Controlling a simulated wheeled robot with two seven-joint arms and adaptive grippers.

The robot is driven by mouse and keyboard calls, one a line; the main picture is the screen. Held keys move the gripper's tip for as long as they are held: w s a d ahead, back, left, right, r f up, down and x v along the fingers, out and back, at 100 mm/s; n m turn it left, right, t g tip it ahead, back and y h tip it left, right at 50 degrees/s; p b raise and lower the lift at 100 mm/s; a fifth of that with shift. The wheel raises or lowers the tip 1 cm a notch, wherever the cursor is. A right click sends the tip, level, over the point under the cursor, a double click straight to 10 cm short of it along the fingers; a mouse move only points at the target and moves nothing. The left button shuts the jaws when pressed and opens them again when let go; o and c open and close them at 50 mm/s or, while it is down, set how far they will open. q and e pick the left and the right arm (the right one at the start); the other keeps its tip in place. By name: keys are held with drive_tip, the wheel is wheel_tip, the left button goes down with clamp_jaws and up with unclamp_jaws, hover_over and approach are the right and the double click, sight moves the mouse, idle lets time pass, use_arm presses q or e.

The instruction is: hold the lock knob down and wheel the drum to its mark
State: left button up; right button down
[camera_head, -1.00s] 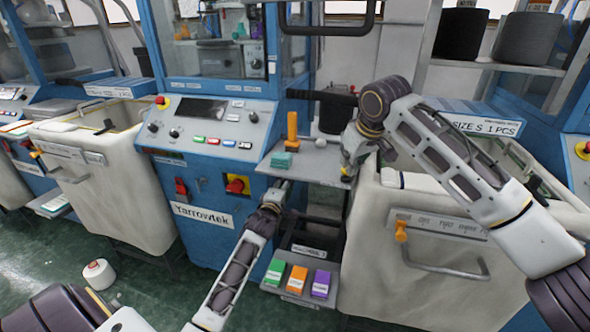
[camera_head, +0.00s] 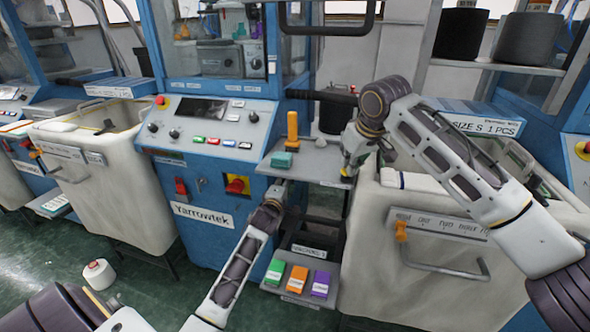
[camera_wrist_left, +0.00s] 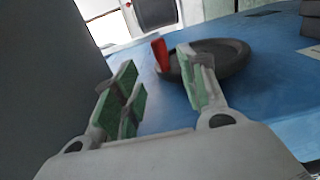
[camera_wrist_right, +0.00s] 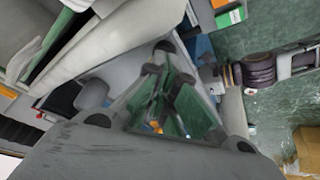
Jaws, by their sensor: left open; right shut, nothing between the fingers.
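A dark round wheel (camera_wrist_left: 222,62) with a red handle (camera_wrist_left: 160,52) lies against the blue machine side in the left wrist view. My left gripper (camera_wrist_left: 160,95) is open, with its green pads on either side of the view of the handle; I cannot tell whether they touch it. In the head view my left gripper (camera_head: 277,190) is beside the blue cabinet. My right gripper (camera_head: 347,172) is shut and points down at the right end of the grey shelf. A small yellow part shows at its tips, perhaps the lock knob (camera_wrist_right: 156,127); contact is unclear. The drum's mark is not seen.
The grey shelf (camera_head: 315,165) carries an orange post (camera_head: 292,130) and a teal block (camera_head: 281,159). Below is a tray with green, orange and purple boxes (camera_head: 298,279). White cloth bins (camera_head: 110,190) flank the machine.

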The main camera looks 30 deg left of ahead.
use_arm(q)
drive_tip(key=shift+x, duration=5.2)
drive_tip(key=shift+c, duration=0.4)
clamp_jaws()
